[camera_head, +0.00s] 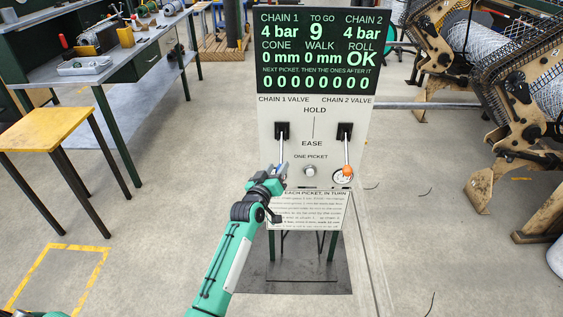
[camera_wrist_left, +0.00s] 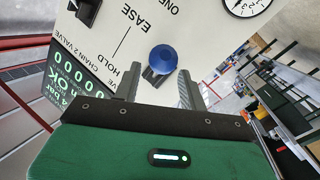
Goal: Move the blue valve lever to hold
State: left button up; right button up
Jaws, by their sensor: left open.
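The blue valve lever is the left one, under CHAIN 1 VALVE. Its pale rod (camera_head: 282,149) hangs down from a black mount, with its lower end toward EASE. Its round blue knob (camera_wrist_left: 163,58) shows in the left wrist view; in the head view my gripper mostly hides it. My left gripper (camera_head: 280,172) is open at the lever's lower end. In the left wrist view the knob lies between or just beyond the two fingertips (camera_wrist_left: 160,70); I cannot tell whether they touch it. HOLD (camera_head: 315,110) is printed above EASE (camera_head: 312,143). My right gripper is out of view.
A second lever with an orange knob (camera_head: 347,171) hangs down at the right, over a dial. A ONE PICKET button (camera_head: 310,170) sits between the levers. The display (camera_head: 315,50) is above. A sloped instruction plate (camera_head: 310,212) is below. Open floor lies around the stand.

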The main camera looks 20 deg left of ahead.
aim_at(281, 159)
pick_arm(q)
jog(key=shift+w+d, duration=0.2)
jog(key=shift+w, duration=1.95)
